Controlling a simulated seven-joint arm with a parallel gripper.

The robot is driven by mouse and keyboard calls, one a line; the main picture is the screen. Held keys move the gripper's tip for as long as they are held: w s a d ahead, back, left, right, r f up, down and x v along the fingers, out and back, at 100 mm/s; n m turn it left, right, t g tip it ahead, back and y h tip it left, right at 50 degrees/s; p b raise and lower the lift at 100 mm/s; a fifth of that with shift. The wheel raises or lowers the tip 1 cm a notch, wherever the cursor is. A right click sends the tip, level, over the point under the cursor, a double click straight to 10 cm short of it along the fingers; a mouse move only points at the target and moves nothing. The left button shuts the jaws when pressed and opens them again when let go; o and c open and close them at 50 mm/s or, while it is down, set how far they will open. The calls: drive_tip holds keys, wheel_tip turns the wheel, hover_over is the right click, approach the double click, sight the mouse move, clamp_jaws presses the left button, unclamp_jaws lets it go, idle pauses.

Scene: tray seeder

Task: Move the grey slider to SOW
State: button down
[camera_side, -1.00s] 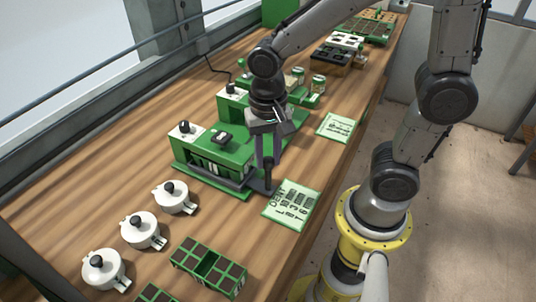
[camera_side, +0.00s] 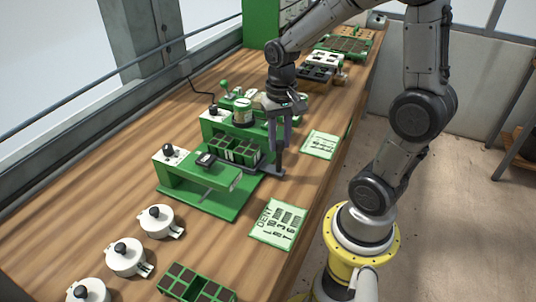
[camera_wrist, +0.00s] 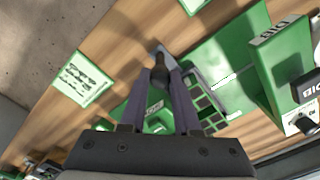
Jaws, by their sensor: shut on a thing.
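The grey slider (camera_side: 267,170) carries a green seed tray (camera_side: 218,142) with dark cells. It sits between the green press in front, marked DIB in the wrist view (camera_wrist: 273,32), and the green station with a jar behind it. My gripper (camera_side: 279,148) is shut on the slider's upright black handle (camera_side: 279,162) at the bench's right side. In the wrist view the handle (camera_wrist: 159,76) stands between my fingertips, and part of the slider (camera_wrist: 158,48) shows beyond it.
A jar (camera_side: 242,112) stands on the rear station. A card with print (camera_side: 278,223) lies near the front press, and another card (camera_side: 320,144) lies right of my gripper. White lidded pots (camera_side: 126,257) stand at the front left.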

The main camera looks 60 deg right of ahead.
drive_tip(key=shift+d, duration=2.95)
drive_tip(key=shift+r, duration=0.1)
drive_tip(key=c, duration=0.6)
unclamp_jaws()
wheel_tip(320, 180, up, 14)
drive_tip(key=shift+f, duration=0.15)
